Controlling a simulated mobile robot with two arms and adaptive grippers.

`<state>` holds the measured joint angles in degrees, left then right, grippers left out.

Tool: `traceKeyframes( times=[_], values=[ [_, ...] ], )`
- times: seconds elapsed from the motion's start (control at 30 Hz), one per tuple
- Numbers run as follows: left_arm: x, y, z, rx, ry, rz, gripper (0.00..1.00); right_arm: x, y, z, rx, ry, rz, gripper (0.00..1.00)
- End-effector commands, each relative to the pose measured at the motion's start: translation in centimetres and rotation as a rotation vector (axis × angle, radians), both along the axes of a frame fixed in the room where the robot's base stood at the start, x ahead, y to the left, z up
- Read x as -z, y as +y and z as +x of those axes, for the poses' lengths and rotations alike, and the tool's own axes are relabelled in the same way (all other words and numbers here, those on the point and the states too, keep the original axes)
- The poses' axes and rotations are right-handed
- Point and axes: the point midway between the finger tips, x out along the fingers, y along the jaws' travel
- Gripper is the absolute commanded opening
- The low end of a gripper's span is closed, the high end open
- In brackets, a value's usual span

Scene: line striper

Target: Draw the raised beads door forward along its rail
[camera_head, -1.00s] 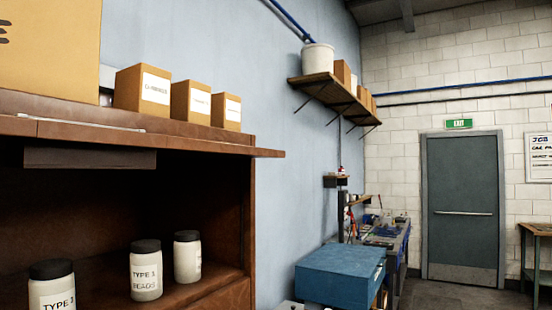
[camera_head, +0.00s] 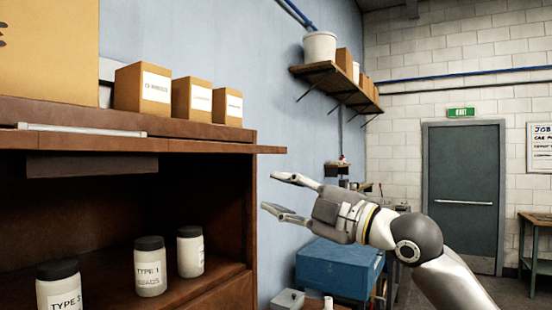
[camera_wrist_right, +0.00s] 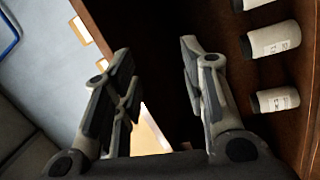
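The brown wooden cabinet (camera_head: 205,143) fills the left of the head view with its front open. A short dark brown panel (camera_head: 92,166), which looks like the raised door's edge, shows level under the cabinet's top; the rest of it and its rail are hidden in shadow. My right gripper (camera_head: 270,193) is open and empty, its fingers pointing left, near the cabinet's right side and apart from the panel. In the right wrist view the spread fingers (camera_wrist_right: 157,62) have nothing between them. My left gripper is not in view.
Three white jars with black lids stand inside the cabinet: front (camera_head: 60,290), middle (camera_head: 149,272) and back (camera_head: 190,255). Cardboard boxes (camera_head: 142,90) and a pale strip (camera_head: 80,129) lie on top. A blue box (camera_head: 335,268) stands behind my right arm.

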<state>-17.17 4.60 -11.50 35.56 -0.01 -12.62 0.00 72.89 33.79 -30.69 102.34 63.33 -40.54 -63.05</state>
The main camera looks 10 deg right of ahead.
Motion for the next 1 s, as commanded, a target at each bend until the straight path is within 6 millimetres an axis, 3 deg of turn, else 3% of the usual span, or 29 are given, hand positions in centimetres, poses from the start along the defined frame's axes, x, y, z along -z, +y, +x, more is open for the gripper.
traceKeyframes(
  times=[0.03, 0.1, 0.2, 0.3, 0.9, 1.0],
  values=[
    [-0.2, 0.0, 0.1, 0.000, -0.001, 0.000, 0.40, -2.2, 0.7, -2.2, -0.020, -0.059, -0.040, 0.39],
    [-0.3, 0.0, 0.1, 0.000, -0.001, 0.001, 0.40, -3.9, 1.5, -4.6, -0.044, -0.116, -0.087, 0.39],
    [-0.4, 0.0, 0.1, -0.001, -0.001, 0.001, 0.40, -5.3, 2.3, -6.9, -0.065, -0.171, -0.132, 0.39],
    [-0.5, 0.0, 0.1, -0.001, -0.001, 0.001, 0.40, -5.8, 2.7, -7.8, -0.076, -0.195, -0.153, 0.39],
    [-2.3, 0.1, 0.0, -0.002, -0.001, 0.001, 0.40, -7.4, 7.5, -4.3, -0.079, -0.197, -0.154, 0.39],
    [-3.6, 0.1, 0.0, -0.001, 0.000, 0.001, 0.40, -7.9, 8.4, -3.5, -0.078, -0.195, -0.154, 0.39]
  ],
)
